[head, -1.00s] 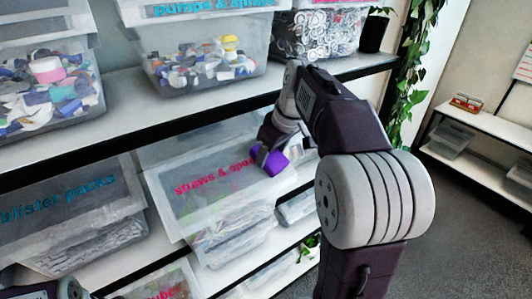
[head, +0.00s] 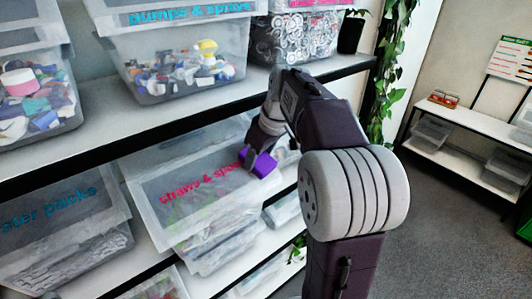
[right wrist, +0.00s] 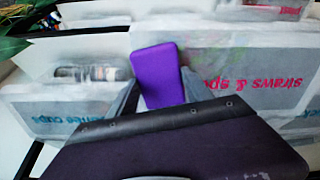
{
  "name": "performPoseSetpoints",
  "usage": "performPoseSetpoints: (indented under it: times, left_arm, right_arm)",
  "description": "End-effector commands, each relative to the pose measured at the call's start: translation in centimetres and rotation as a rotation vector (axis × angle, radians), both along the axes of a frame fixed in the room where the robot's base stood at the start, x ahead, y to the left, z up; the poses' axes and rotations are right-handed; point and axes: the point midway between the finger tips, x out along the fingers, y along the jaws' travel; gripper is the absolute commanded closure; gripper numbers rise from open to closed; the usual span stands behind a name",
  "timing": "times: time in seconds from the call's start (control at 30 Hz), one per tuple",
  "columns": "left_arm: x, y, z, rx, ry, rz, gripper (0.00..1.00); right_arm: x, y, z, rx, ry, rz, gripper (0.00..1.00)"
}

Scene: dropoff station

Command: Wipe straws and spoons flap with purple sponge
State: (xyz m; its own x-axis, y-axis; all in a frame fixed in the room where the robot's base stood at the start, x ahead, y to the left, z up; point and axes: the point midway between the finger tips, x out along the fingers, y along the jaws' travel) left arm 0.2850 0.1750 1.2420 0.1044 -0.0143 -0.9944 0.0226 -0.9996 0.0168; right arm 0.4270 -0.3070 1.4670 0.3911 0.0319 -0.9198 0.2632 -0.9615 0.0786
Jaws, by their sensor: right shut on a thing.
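The straws and spoons flap (head: 180,188) is the grey, pink-lettered front panel of a clear bin on the middle shelf. It also shows upside down in the right wrist view (right wrist: 262,90). My right gripper (head: 259,160) is shut on the purple sponge (head: 264,165), at the right end of the pink lettering. In the right wrist view the sponge (right wrist: 159,74) stands out between the fingers, beside the flap's lettering. The gripper hides the last letters in the head view. I cannot tell whether the sponge touches the flap. My left gripper is not in view.
A blister packs bin (head: 60,225) stands to the left. A pumps and sprays bin (head: 180,65) sits on the shelf above. The upper shelf's dark edge (head: 130,150) runs over the flap. A trailing plant (head: 385,90) hangs at the shelf's right end.

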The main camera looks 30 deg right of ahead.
Motion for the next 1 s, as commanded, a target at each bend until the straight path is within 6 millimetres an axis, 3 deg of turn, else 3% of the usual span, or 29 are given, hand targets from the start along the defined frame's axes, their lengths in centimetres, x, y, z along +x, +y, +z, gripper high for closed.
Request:
performPoseSetpoints:
  times: [0.1,0.37,0.7,1.0]
  left_arm:
    - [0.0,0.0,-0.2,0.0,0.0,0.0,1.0]
    - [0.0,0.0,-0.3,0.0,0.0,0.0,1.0]
    - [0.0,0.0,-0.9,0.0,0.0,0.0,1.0]
    - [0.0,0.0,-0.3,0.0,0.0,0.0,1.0]
  right_arm:
    - [-0.1,1.1,-0.1,0.002,0.001,0.003,0.74]
    - [-0.1,1.7,0.0,0.0,0.0,0.001,0.74]
    - [-0.3,5.1,-0.2,0.002,0.001,0.002,0.74]
    - [0.0,5.3,0.3,0.003,0.001,0.0,0.74]
